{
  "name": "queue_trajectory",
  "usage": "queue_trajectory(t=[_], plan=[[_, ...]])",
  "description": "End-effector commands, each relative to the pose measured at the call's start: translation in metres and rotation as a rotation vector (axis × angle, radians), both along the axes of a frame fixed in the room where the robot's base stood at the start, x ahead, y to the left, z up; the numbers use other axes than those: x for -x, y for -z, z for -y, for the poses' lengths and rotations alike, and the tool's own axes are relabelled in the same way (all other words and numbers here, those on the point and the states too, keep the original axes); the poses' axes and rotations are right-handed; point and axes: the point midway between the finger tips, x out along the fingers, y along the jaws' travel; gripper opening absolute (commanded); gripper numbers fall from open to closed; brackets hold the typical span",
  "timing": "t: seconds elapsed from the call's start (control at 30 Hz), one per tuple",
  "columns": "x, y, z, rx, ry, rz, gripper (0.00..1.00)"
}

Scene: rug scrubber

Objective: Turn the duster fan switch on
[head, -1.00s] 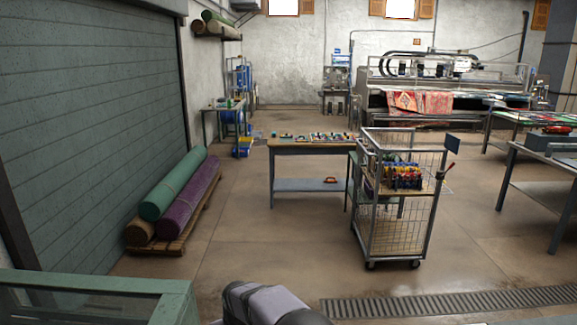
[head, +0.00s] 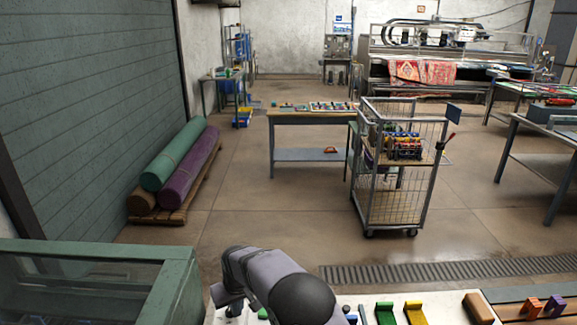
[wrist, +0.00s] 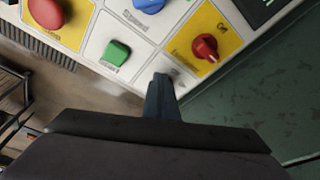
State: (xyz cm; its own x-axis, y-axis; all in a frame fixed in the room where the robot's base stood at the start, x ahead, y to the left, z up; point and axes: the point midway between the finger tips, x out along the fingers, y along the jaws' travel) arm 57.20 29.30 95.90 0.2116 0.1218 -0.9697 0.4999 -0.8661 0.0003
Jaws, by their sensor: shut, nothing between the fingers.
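In the wrist view a white control panel (wrist: 86,46) runs across the top. It bears a red rotary knob (wrist: 205,47) on a yellow plate, a green button (wrist: 117,52), part of a blue knob (wrist: 149,5) and a big red button (wrist: 45,13). The small labels are mostly unreadable, so I cannot tell which control is the duster fan switch. My gripper (wrist: 161,80) is shut and empty. Its tips are over the white cell between the green button and the red knob and hide part of it. I cannot tell whether they touch it.
In the head view a light surface with green, yellow and brown pieces (head: 478,308) lies at the bottom right. A green-framed glass box (head: 90,250) is at the lower left. A wire cart (head: 395,205), a table (head: 310,118) and rolled rugs (head: 175,160) stand beyond.

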Motion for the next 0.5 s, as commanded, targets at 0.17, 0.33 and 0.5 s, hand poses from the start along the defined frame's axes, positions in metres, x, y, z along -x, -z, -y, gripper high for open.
queue_trajectory(t=[0.17,0.33,0.5], plan=[[-0.0013,-0.0019,-0.0025,-0.006,0.000,0.008,0.00],[0.0000,-0.0023,-0.0039,-0.006,0.000,0.009,0.00],[0.0023,-0.0024,-0.0062,-0.007,0.000,0.009,0.00]])
